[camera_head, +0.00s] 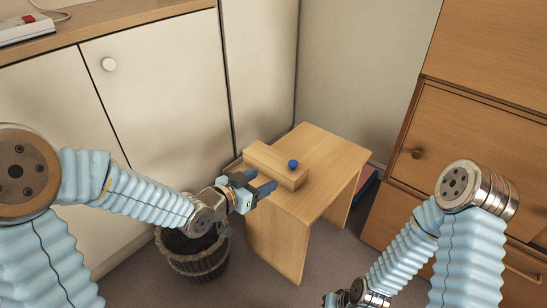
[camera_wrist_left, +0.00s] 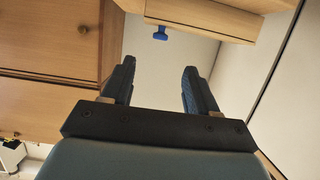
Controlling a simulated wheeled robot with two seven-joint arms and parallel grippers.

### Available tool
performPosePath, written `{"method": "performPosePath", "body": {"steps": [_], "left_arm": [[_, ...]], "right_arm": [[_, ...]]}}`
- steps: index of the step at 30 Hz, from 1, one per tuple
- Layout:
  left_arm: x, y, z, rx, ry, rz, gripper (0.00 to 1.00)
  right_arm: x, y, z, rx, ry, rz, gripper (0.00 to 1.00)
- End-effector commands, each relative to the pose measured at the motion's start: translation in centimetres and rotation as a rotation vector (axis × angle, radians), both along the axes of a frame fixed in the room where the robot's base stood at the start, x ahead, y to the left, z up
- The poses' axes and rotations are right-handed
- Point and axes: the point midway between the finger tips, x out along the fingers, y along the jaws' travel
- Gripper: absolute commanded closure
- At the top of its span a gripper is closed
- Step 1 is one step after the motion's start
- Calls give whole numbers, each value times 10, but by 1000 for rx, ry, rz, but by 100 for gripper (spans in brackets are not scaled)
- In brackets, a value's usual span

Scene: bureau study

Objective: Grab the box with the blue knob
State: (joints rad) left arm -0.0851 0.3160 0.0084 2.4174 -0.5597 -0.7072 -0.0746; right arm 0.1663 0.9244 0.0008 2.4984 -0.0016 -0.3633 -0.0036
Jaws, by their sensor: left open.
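The box (camera_head: 268,160) is a long light-wood block with a blue knob (camera_head: 293,164) on its side. It lies on the small wooden table (camera_head: 335,160). In the left wrist view, the box (camera_wrist_left: 205,20) is at the top, and the blue knob (camera_wrist_left: 160,33) shows beyond and between the fingers. My left gripper (camera_head: 262,180) is open and empty, with its fingers directed at the box's left front part. In the left wrist view, both dark fingers (camera_wrist_left: 160,85) stand apart with nothing between them. My right gripper (camera_head: 343,299) is low at the bottom edge, mostly cut off.
A dark slatted basket (camera_head: 192,257) stands on the floor below my left wrist. A white cabinet (camera_head: 150,90) is behind at left, with a power strip (camera_head: 25,29) on its top. A wooden drawer unit (camera_head: 470,140) stands at right. Red and blue items (camera_head: 364,180) are behind the table.

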Motion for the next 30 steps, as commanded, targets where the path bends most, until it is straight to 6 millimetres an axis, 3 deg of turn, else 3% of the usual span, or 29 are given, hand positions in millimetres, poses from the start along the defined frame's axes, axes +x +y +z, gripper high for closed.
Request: {"method": "performPosePath", "body": {"steps": [5, 12, 30], "left_arm": [[16, -14, -2, -1, -14, -9, 41], [54, -41, -16, 0, -13, -6, 41], [106, -78, -38, 0, -13, -6, 41]], "right_arm": [[0, 0, 0, -1, 1, -1, 100], [0, 0, 1, 0, 1, 0, 100], [-1, 2, 7, 3, 3, 3, 100]]}}
